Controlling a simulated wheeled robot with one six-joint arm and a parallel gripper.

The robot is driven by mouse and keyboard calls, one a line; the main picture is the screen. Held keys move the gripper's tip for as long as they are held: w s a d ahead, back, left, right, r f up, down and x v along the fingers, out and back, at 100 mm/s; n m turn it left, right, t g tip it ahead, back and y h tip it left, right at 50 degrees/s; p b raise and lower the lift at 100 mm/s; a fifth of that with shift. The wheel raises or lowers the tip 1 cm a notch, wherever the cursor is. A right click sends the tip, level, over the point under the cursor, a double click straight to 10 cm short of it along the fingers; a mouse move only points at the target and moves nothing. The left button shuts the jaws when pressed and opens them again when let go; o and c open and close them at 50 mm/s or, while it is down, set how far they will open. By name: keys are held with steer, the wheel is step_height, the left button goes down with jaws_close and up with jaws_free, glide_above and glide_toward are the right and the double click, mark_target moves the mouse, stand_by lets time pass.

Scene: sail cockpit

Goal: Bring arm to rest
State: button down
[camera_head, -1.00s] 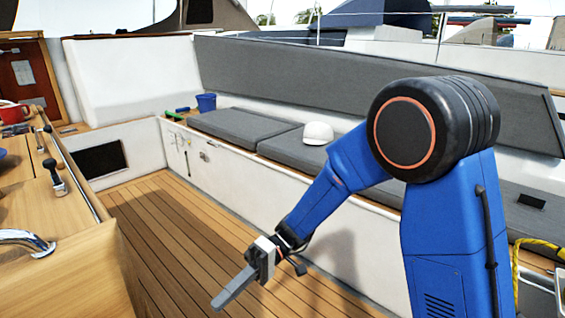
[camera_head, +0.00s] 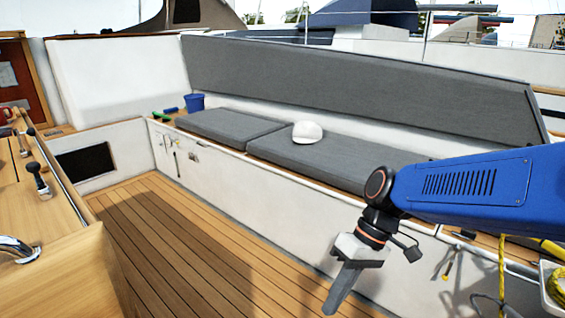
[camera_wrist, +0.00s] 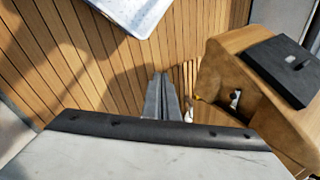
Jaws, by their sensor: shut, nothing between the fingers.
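My gripper (camera_head: 340,292) hangs at the end of my blue arm at the lower right of the head view, pointing down over the wooden deck (camera_head: 190,255). Its fingers are shut with nothing between them. In the wrist view, my gripper's fingers (camera_wrist: 162,98) lie side by side above the deck boards (camera_wrist: 80,60). The gripper appears clear of the long white bench front behind it.
A white cap (camera_head: 307,132) lies on the grey bench cushions (camera_head: 350,158). A blue bucket (camera_head: 194,102) stands at the bench's far end. Yellow rope (camera_head: 502,262) hangs at the right. A wooden console (camera_head: 55,235) stands at the left. The middle deck is clear.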

steer(key=s+d+r+m+t+h, duration=0.1)
steer(key=d+m+t+h, duration=0.1)
steer(key=d, duration=0.7)
steer(key=s+d+r+m+t+h, duration=0.1)
steer(key=d+r+m+t+h, duration=0.1)
steer(key=d+t, duration=0.4)
steer(key=d+m+h, duration=0.1)
steer(key=d+m, duration=0.1)
steer(key=d, duration=0.1)
steer(key=shift+s+d, duration=0.15)
steer(key=shift+s, duration=0.05)
